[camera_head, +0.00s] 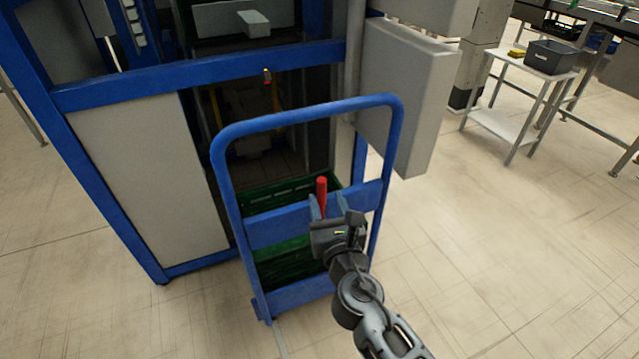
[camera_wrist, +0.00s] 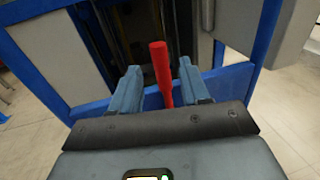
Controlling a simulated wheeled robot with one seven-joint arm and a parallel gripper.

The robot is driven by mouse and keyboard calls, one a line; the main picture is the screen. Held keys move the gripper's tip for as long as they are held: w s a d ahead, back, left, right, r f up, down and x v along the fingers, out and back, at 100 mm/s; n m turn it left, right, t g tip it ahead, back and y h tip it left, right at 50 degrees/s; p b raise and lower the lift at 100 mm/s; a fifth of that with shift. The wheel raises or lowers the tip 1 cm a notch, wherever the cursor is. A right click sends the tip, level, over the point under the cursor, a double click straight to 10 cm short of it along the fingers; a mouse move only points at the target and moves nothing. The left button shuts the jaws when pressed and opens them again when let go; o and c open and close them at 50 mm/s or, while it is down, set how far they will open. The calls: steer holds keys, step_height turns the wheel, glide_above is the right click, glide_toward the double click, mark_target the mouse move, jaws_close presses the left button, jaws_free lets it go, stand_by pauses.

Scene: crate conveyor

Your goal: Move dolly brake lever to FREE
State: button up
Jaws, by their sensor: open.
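The dolly is a blue tubular frame (camera_head: 222,185) with a blue crossbar, standing in front of the blue-framed machine. The red brake lever (camera_head: 322,192) stands nearly upright at the crossbar. My gripper (camera_head: 326,203) is open at the lever. In the wrist view the red lever (camera_wrist: 161,68) rises between the two grey-blue fingers of my gripper (camera_wrist: 158,90), with gaps on both sides. The lever's lower end is hidden behind the gripper body. No FREE marking is legible.
A green crate (camera_head: 283,262) sits in the dolly behind its frame. A grey box (camera_head: 405,95) on the machine is close to the handle's right side. A white side table (camera_head: 507,125) with a dark bin (camera_head: 550,57) stands back right. The floor at right is clear.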

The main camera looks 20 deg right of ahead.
mark_target(323, 190)
steer(key=shift+w+d, duration=0.2)
steer(key=shift+w, duration=0.7)
steer(key=shift+w+d, duration=0.15)
steer(key=shift+w, duration=0.8)
steer(key=shift+w+d, duration=0.2)
steer(key=shift+w, duration=0.7)
steer(key=shift+c, duration=0.2)
jaws_close()
